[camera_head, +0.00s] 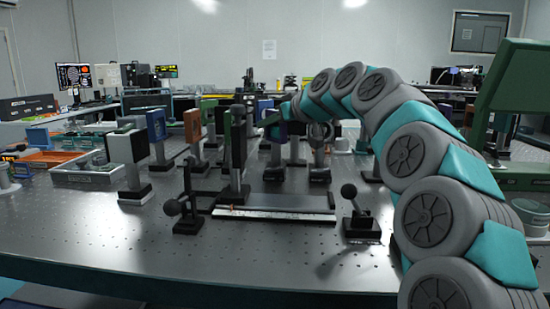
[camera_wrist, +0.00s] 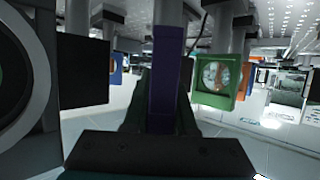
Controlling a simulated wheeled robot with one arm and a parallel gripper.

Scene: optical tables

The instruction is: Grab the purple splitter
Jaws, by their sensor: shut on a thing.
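The purple splitter (camera_wrist: 164,75) is a thin upright plate on a grey post, seen edge-on in the middle of the wrist view, which looks upside down. My gripper (camera_wrist: 160,115) has its dark green fingers on either side of the plate and is shut on it. In the head view, my gripper (camera_head: 274,124) reaches in among the mounted optics near the middle of the table. The splitter shows there only as a small bluish-purple patch (camera_head: 286,110), partly hidden by my gripper and other mounts.
A green-framed optic (camera_wrist: 217,80) stands close beside the splitter in the wrist view. A dark square plate (camera_wrist: 83,70) is on its other side. Ball-topped posts (camera_head: 360,207) and a flat rail (camera_head: 275,214) stand nearer. The table's front (camera_head: 200,265) is clear.

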